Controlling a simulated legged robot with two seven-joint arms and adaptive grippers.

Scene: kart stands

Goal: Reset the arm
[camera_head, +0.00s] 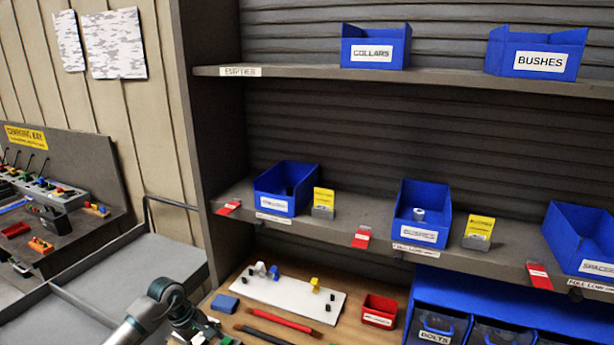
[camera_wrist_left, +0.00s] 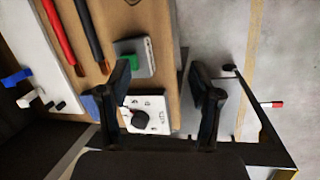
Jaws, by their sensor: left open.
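My left arm (camera_head: 165,295) comes in at the bottom left of the head view, beside the left end of the wooden bench; its gripper is not clearly visible there. In the left wrist view my left gripper (camera_wrist_left: 163,85) is open, with its two dark fingers wide apart and nothing between them. It is over the edge of the bench, near a white plate with a black knob (camera_wrist_left: 140,118). A grey block with a green part (camera_wrist_left: 132,60) lies close to one finger. My right gripper is not in view.
The bench holds a white board (camera_head: 285,298) with small fittings, a red rod (camera_head: 280,319), a blue block (camera_head: 225,303) and a red bin (camera_head: 379,311). Blue bins, including one labelled BUSHES (camera_head: 540,52), stand on the shelves above. A grey cart (camera_head: 150,265) is at the left.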

